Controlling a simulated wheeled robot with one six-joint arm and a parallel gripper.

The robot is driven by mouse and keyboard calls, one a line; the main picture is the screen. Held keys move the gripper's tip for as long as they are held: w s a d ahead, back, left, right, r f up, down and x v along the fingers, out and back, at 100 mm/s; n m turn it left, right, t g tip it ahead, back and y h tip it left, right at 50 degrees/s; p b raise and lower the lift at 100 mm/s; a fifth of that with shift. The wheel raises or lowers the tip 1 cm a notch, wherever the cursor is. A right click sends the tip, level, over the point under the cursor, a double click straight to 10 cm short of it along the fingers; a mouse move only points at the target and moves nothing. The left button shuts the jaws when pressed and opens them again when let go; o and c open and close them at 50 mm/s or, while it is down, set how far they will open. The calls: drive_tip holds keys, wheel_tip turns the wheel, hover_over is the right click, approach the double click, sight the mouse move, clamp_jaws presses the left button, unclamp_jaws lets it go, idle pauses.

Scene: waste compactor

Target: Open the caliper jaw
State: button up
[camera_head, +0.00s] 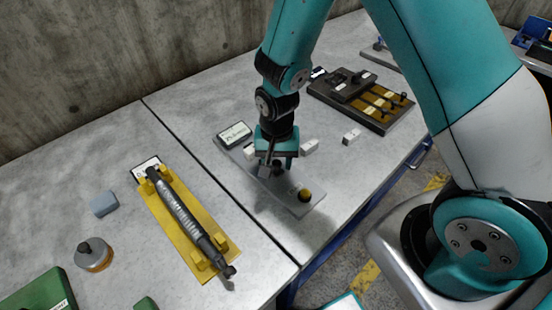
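A flat grey plate (305,208), which seems to be the caliper fixture, lies on the middle bench. It bears a framed label (235,135) at its far left end and a yellow-and-black knob (304,195) at its near right end. My gripper (277,167) points down over the middle of this plate, its two fingers apart. A dark knob-like part (278,168) shows between or just behind the fingers; I cannot tell whether they touch it. A small pale block (249,152) shows just left of the gripper. My gripper and wrist hide the plate's middle, including any jaw there.
Two small white blocks (309,147) (351,137) lie right of the plate. A dark fixture with yellow strips (362,99) stands behind right. Left are a torque wrench (185,215) on a yellow holder (182,243), a grey block (104,204) and a round jar (93,255).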

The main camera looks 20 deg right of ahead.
sight(277, 163)
drive_tip(key=shift+r, duration=0.1)
wheel_tip(277, 163, up, 17)
drive_tip(key=b, duration=0.1)
idle(0.6)
drive_tip(key=shift+s+r, duration=0.1)
drive_tip(key=shift+r, duration=0.1)
drive_tip(key=s+a+r+n+y, duration=0.2)
drive_tip(key=s+r+n, duration=0.1)
drive_tip(key=s+n, duration=0.3)
drive_tip(key=s+a+r+n+y, duration=0.2)
drive_tip(key=s+n, duration=0.4)
drive_tip(key=s, duration=0.5)
wheel_tip(277, 163, up, 2)
drive_tip(key=shift+s+a+n, duration=0.25)
drive_tip(key=shift+a+n, duration=0.05)
drive_tip(key=shift+a, duration=0.35)
